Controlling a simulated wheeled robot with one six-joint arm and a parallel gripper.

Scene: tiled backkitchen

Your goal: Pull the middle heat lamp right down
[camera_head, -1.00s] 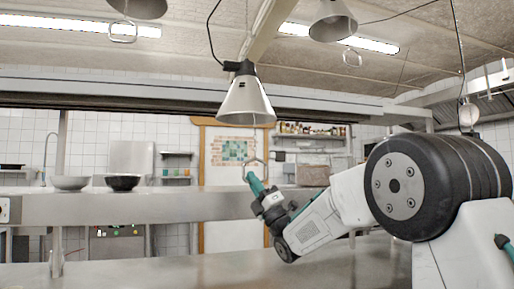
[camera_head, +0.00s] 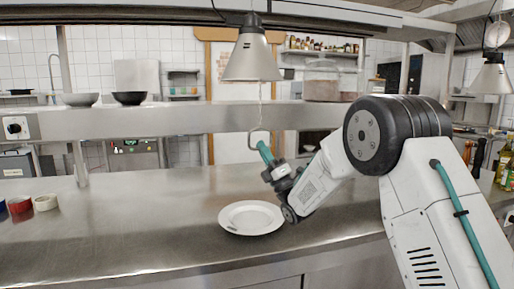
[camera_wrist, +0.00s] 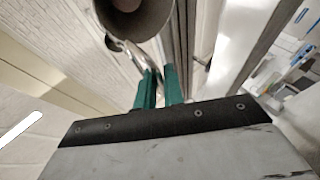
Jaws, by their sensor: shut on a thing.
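The middle heat lamp (camera_head: 252,58), a grey metal cone, hangs in the centre of the head view, above the steel counter. A thin pull with a ring handle (camera_head: 252,133) hangs below its shade. My gripper (camera_head: 262,148), with green fingers, is shut on this handle. In the wrist view, the lamp's round shade (camera_wrist: 150,22) is at the top, beyond the green fingers (camera_wrist: 159,88). The handle (camera_wrist: 133,52) runs down from near the shade to the fingers. The exact grip point is partly hidden between them.
A white plate (camera_head: 251,217) lies on the counter (camera_head: 130,235) below my gripper. A raised steel shelf (camera_head: 160,121) with two bowls runs behind it. Small cups (camera_head: 46,202) stand at the left. Another lamp (camera_head: 492,78) hangs at the far right.

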